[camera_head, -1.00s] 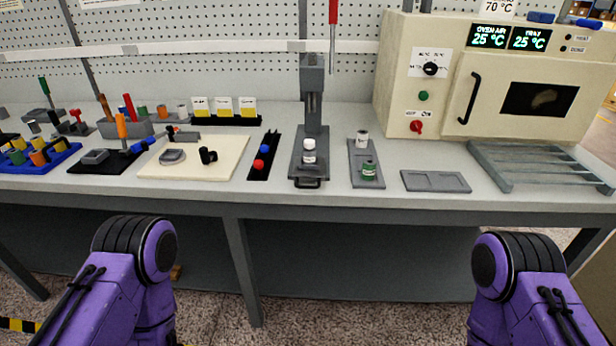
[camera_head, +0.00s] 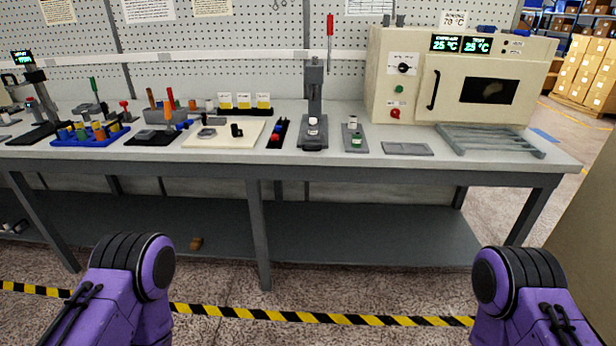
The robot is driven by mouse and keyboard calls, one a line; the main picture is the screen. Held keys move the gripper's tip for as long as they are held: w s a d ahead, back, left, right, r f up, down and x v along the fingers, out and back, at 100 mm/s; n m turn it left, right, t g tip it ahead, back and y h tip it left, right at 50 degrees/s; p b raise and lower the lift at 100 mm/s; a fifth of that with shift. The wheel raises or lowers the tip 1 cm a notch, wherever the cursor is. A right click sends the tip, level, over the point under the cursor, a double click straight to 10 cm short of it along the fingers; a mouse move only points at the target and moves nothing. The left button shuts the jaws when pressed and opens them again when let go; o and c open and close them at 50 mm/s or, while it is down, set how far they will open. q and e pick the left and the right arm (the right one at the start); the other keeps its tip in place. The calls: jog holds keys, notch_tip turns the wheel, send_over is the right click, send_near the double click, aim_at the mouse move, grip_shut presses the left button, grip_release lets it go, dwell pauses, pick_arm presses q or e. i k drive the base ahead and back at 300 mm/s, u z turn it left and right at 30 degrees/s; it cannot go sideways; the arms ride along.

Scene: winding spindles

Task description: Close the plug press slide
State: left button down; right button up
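The plug press (camera_head: 315,100) is a dark grey upright column on a base near the middle of the bench. Its slide (camera_head: 313,143) is at the front of the base, and a small white spool-like part (camera_head: 313,122) stands upright on it. From this distance I cannot tell how far out the slide is. The press lever (camera_head: 329,26) has a red grip and points up. My two purple arms show only at the lower left and lower right, well short of the bench. Neither gripper is in view.
The bench (camera_head: 400,160) has a front edge facing me. An oven (camera_head: 455,80) and grey rack (camera_head: 489,139) stand right of the press. A small grey holder (camera_head: 354,138) is close to its right, a black tray (camera_head: 278,133) to its left. The striped floor in front is clear.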

aim_at(305, 141)
jog(key=z, duration=0.95)
jog(key=i, duration=0.95)
jog(key=u, duration=0.35)
